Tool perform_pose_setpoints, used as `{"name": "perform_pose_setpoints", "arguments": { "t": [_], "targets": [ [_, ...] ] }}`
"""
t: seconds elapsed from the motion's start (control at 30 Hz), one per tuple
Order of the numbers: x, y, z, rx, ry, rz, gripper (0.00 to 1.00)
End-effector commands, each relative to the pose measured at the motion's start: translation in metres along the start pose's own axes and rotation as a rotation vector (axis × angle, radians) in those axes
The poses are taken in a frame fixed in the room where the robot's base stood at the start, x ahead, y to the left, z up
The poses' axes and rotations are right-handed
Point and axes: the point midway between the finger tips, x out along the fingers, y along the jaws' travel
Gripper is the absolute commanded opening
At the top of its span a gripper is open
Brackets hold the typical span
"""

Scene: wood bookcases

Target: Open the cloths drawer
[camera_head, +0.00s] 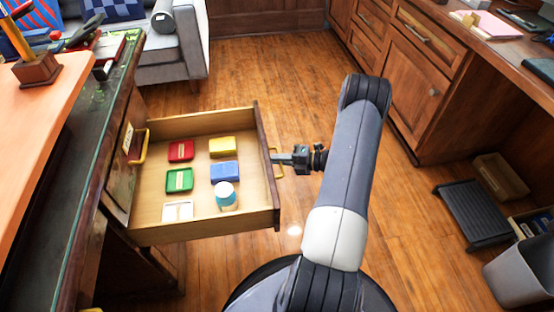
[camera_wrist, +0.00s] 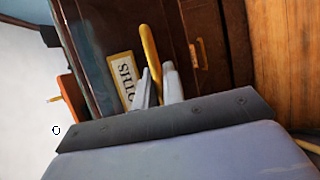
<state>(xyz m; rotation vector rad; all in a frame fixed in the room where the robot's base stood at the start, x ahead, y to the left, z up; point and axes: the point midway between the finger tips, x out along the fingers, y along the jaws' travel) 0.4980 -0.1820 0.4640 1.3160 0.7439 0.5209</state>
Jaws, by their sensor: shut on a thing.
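The drawer (camera_head: 190,232) stands out from the dark desk at left, open, its inside in full view. Its front panel (camera_head: 266,168) faces right and has a yellow handle (camera_head: 278,163). My gripper (camera_head: 281,159) is at that handle, shut on it. In the wrist view, the fingertips (camera_wrist: 158,90) are at the yellow handle (camera_wrist: 149,52), beside a pale label (camera_wrist: 124,78). The label's letters look sideways and partly hidden by a finger.
The drawer holds small red (camera_head: 181,151), yellow (camera_head: 222,146), green (camera_head: 179,180), blue (camera_head: 224,171) and white boxes and a teal-topped bottle (camera_head: 225,195). Another yellow handle (camera_head: 140,146) is on the desk face. Wood floor (camera_head: 265,75) is clear beyond; a grey bin (camera_head: 520,272) stands right.

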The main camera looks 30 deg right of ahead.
Motion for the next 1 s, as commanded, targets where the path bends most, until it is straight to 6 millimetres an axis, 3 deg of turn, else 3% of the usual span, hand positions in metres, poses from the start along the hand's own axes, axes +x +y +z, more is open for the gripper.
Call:
{"name": "perform_pose_setpoints", "arguments": {
  "t": [0.1, 0.13, 0.37, 0.67, 0.77, 1.0],
  "targets": [
    [0.0, -0.001, 0.0, 0.0, 0.0, -0.002, 0.0],
    [0.0, -0.001, 0.0, 0.0, 0.0, -0.002, 0.11],
    [0.0, 0.0, 0.0, 0.0, 0.0, -0.001, 0.3],
    [-0.002, 0.0, 0.0, -0.001, -0.001, -0.001, 0.32],
    [-0.013, 0.001, 0.001, 0.0, -0.004, -0.001, 0.32],
    [-0.061, 0.002, 0.001, -0.001, -0.006, -0.002, 0.32]
  ]
}}
